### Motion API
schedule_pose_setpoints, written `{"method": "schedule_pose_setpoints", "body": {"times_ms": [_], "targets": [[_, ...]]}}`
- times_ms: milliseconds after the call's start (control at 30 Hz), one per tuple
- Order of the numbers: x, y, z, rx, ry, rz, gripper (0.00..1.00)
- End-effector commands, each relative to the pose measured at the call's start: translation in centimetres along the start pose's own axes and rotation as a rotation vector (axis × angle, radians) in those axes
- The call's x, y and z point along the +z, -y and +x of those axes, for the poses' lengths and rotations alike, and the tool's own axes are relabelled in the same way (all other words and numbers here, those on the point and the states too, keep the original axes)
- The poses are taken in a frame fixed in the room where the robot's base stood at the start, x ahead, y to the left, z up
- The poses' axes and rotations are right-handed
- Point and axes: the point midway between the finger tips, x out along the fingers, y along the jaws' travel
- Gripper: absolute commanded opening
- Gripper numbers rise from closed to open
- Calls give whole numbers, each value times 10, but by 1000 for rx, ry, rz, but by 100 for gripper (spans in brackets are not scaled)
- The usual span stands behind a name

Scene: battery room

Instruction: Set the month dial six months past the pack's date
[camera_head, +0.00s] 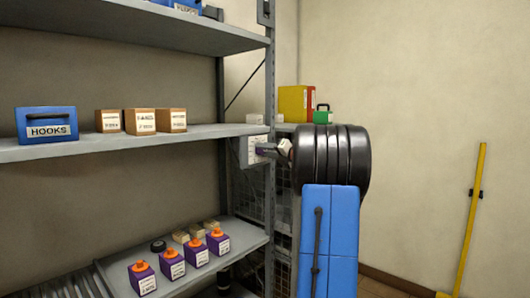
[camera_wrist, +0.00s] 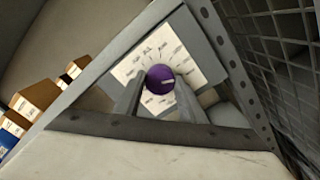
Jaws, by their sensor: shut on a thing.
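The month dial is a white plate (camera_wrist: 186,58) on the shelf post, with small printed marks around a purple knob (camera_wrist: 160,78). A light line shows on the knob's lower right side; the month words are too small to read. In the head view the dial plate (camera_head: 249,152) is seen edge-on, with the knob mostly hidden. My gripper (camera_wrist: 160,92) is shut on the purple knob, one finger on each side; in the head view it reaches the plate from the right. Several purple packs (camera_head: 172,266) with orange caps and white labels stand on the lower shelf, their dates unreadable.
Small brown boxes (camera_head: 140,121) and a blue HOOKS box (camera_head: 46,125) stand on the middle shelf. A black round item (camera_head: 158,246) lies on the lower shelf. Wire mesh (camera_wrist: 285,75) lies close right of the dial. A yellow pole (camera_head: 472,215) leans on the wall.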

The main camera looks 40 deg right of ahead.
Motion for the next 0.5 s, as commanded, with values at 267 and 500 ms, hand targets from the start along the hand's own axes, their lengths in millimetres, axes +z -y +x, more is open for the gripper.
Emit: {"method": "schedule_pose_setpoints", "body": {"times_ms": [267,500], "targets": [[0,1,0,-1,-1,-209,14],[0,1,0,-1,-1,-436,14]]}}
